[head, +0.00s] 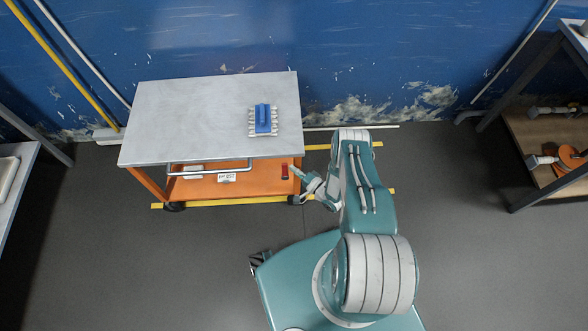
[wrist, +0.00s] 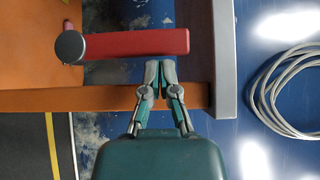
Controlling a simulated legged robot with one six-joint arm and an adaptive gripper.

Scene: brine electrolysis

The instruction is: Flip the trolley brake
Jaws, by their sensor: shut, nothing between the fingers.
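The trolley has a grey top (head: 200,115) and an orange frame and lower shelf (head: 235,187). Its red brake lever (head: 285,172) is at the right end of the front side. In the wrist view the red brake lever (wrist: 135,44) runs across the picture from a dark round pivot (wrist: 70,47). My gripper (wrist: 160,64) has its fingertips together, with nothing between them, right beside the lever's lower edge. I cannot tell whether they touch it. In the head view my gripper (head: 294,170) is close to the lever, at the trolley's right front corner.
A blue block-like item with white parts (head: 262,119) sits on the trolley top. A bar handle (head: 210,168) runs along the front. Yellow floor lines (head: 225,202) surround the trolley. A coiled cable (wrist: 285,90) is at the right in the wrist view. A shelf rack (head: 550,130) stands at right.

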